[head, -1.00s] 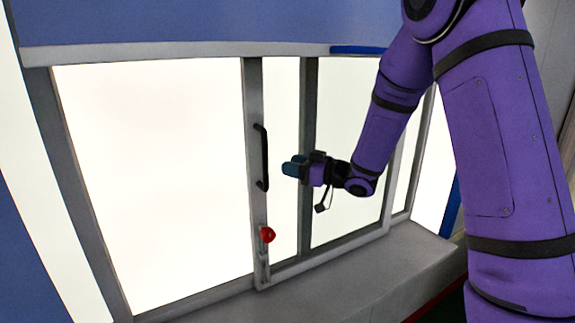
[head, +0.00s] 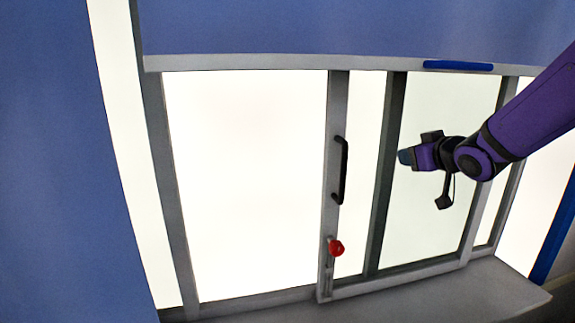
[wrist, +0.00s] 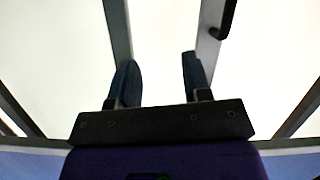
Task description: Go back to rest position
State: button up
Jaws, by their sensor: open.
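My gripper (head: 405,156) is at the right of the head view, in front of the right-hand glass pane and to the right of the black door handle (head: 341,170). In the wrist view, the gripper (wrist: 158,80) has its two blue fingers apart with nothing between them. The black handle also shows in the wrist view (wrist: 227,18), at the top right, apart from the fingers. My purple arm comes in from the right edge of the head view.
The sliding door's grey frame (head: 326,215) carries a red knob (head: 336,247) below the handle. A grey ledge (head: 440,297) runs along the bottom. A blue panel (head: 290,30) is above, with a blue strip (head: 458,66) at its lower edge. Bright panes fill the openings.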

jog(key=s+d+r+m+g+h, duration=0.1)
jog(key=s+d+m+g+h, duration=0.1)
jog(key=s, duration=0.5)
jog(key=s+d+r+m+g+h, duration=0.1)
jog(key=s+d+r+h, duration=0.1)
jog(key=s, duration=0.5)
jog(key=s+a+f+g, duration=0.1)
jog(key=s+g, duration=0.2)
jog(key=s, duration=0.6)
jog(key=s+a+f+m+g, duration=0.1)
jog(key=s+a+g, duration=0.1)
jog(key=s, duration=0.7)
jog(key=shift+s+m+g+y, duration=0.15)
jog(key=shift+m+g+y, duration=0.15)
jog(key=shift+g+y, duration=0.1)
jog(key=shift+a, duration=0.1)
